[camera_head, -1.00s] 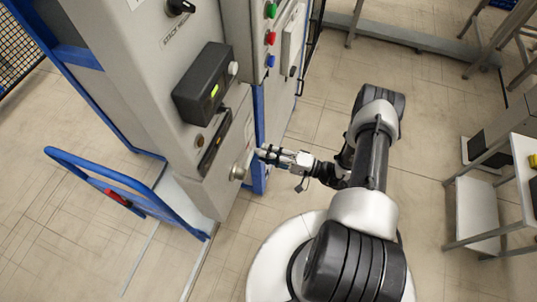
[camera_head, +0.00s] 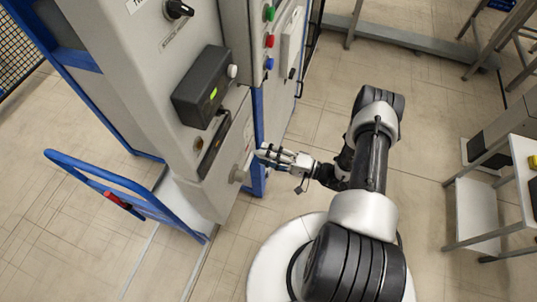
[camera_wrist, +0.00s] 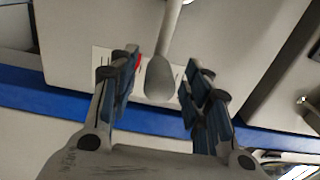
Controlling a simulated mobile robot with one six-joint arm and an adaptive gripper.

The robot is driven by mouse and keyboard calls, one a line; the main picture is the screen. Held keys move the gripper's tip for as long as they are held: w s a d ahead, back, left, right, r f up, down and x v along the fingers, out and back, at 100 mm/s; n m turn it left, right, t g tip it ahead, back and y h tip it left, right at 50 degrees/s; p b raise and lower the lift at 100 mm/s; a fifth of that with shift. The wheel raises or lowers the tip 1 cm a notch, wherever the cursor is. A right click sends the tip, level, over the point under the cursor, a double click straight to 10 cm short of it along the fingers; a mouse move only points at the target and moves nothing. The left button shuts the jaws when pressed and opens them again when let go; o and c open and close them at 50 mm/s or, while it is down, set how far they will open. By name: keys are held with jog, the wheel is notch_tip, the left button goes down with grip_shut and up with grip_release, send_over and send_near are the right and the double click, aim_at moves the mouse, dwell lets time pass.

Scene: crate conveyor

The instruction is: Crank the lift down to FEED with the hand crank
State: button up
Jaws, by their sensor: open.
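The hand crank (camera_head: 238,174) sits low on the side of the grey machine cabinet, with a pale round hub. In the wrist view its grey handle (camera_wrist: 161,76) comes down from the top and ends in a wider rounded grip between my fingers. My gripper (camera_head: 262,153) is at the crank, beside the cabinet's blue edge. In the wrist view my gripper (camera_wrist: 160,84) is open, with one dark-padded finger on each side of the handle and gaps on both sides. A dark slotted gauge (camera_head: 214,146) is above the crank; its marking is too small to read.
A black box (camera_head: 203,88) with a green display is above the gauge. A black knob (camera_head: 179,9) and coloured buttons (camera_head: 269,41) are higher up. A blue tubular handle frame (camera_head: 125,180) stands at left. A white table (camera_head: 497,205) is at right, with clear floor between.

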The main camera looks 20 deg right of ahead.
jog(key=v, duration=1.2)
dwell(1.8)
jog(key=a+r+n+g+h, duration=0.2)
jog(key=a+r+n+g, duration=0.3)
jog(key=r, duration=0.6)
jog(key=a+r+n+g+h, duration=0.1)
jog(key=a+r+g+h, duration=0.1)
jog(key=r+g, duration=0.75)
jog(key=s+a+r+t+h, duration=0.2)
jog(key=s+r+t+h, duration=0.2)
jog(key=r, duration=0.5)
jog(key=s+a+r+n+t+h, duration=0.1)
jog(key=s+a+r+t+h, duration=0.1)
jog(key=s+r+t+h, duration=0.2)
jog(key=shift+s+a+r+h, duration=0.3)
jog(key=shift+s+r+h, duration=0.9)
jog(key=shift+s+r, duration=1.45)
